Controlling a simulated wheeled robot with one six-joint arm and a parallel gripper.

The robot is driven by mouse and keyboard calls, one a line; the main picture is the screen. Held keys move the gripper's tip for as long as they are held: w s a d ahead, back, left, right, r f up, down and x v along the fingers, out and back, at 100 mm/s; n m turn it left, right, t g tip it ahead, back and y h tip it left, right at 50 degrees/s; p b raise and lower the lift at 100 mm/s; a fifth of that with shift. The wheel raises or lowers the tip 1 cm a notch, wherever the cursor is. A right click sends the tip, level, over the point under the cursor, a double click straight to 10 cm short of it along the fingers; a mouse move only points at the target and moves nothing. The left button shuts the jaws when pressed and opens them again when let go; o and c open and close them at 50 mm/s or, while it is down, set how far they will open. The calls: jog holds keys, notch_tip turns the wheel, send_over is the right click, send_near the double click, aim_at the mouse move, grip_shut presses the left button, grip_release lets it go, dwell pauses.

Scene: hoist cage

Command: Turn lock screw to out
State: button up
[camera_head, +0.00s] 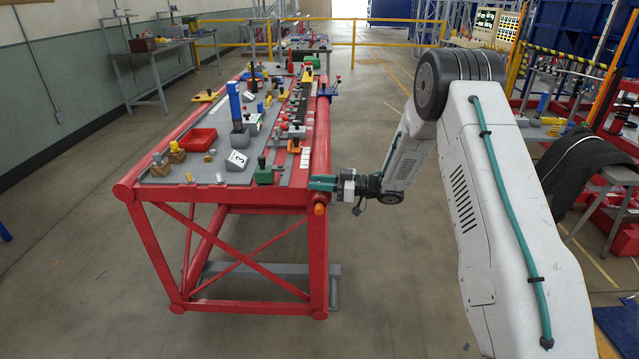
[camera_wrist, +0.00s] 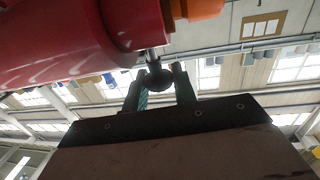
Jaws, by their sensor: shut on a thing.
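The lock screw (camera_wrist: 155,77) shows in the wrist view as a dark rounded knob on a short metal shaft. The shaft enters the side of a red tube (camera_wrist: 75,35). My gripper (camera_wrist: 157,82) has one finger on each side of the knob and is shut on it. In the head view my gripper (camera_head: 322,183) reaches from the right to the near right corner of the red frame (camera_head: 318,255). There its teal fingers hide the screw. I cannot tell how far the screw is turned.
An orange cap (camera_head: 319,209) sits just below my gripper, and shows beside the tube in the wrist view (camera_wrist: 198,8). The bench top holds a red tray (camera_head: 197,140), a green block (camera_head: 264,174) and several other fittings. The floor in front of the frame is clear.

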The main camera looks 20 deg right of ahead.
jog(key=n+g, duration=0.2)
jog(key=g, duration=0.1)
jog(key=n+g+y, duration=0.1)
jog(key=n+g, duration=0.1)
jog(key=g, duration=0.2)
jog(key=shift+n+y, duration=0.3)
jog(key=shift+n+g, duration=1.5)
jog(key=shift+g, duration=0.8)
jog(key=shift+n+g, duration=0.3)
jog(key=shift+g, duration=0.2)
jog(key=o, duration=1)
jog(key=shift+c, duration=0.2)
jog(key=shift+d, duration=0.1)
